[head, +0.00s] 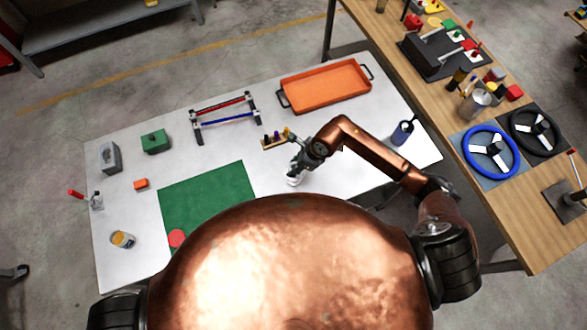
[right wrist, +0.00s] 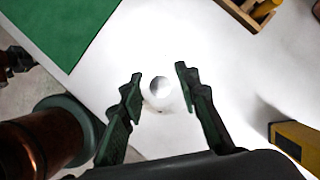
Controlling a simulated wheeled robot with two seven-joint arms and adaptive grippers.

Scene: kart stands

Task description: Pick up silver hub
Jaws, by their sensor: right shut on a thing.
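The silver hub (head: 293,180) is a small pale round piece at the middle of the white table (head: 345,170), right of the green mat. In the right wrist view the hub (right wrist: 159,87) shows as a bright round shape with a grey face between the fingers. My right gripper (head: 297,168) is over the hub, its dark fingers on either side of it. I cannot tell whether the hub touches the table. My left gripper is not in view.
A small wooden rack (head: 276,141) stands just behind the gripper. An orange tray (head: 325,105), a red-and-blue bar stand (head: 225,118) and a green mat (head: 205,200) are around it. A dark blue bottle-like thing (head: 402,132) stands right. A wooden bench (head: 420,85) runs along the right.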

